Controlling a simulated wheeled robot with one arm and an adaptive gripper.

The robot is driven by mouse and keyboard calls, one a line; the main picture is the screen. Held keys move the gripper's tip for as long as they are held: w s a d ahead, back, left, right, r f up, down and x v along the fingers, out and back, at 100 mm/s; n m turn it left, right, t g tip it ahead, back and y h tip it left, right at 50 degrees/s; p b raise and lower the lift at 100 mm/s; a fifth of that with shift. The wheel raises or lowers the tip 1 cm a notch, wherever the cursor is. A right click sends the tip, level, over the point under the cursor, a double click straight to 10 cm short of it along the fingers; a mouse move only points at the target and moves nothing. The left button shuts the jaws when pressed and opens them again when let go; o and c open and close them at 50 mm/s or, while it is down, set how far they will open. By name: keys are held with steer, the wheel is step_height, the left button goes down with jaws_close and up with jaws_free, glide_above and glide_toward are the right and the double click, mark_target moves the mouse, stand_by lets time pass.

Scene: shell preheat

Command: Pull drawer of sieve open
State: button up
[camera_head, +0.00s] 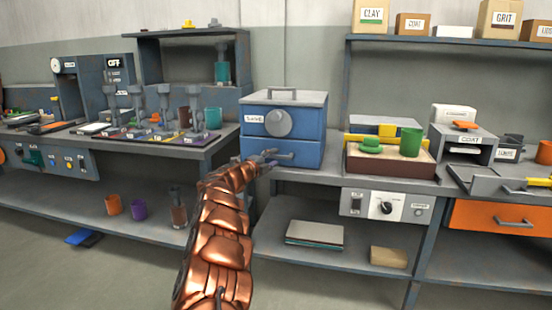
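The sieve (301,125) is a blue box with a grey top, a round grey knob and a white label, on the bench at the middle of the view. Its drawer (308,150) is the lower blue front, with a grey bar handle (286,155). The drawer looks flush with the box, as far as I can see. My gripper (270,158) is at the left end of the handle, in front of the drawer. Its fingers are small and dark, and I cannot tell whether they are around the handle, touching it or apart. My copper arm hides the bench edge below.
Right of the sieve stands a brown tray (389,165) with a green cup (411,142). A control panel (385,205) hangs under the bench there. To the left is a bench (185,150) with several tools and cups. The floor in front is clear.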

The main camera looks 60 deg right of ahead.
steer(key=shift+d, duration=1.05)
steer(key=shift+c, duration=0.3)
jaws_close()
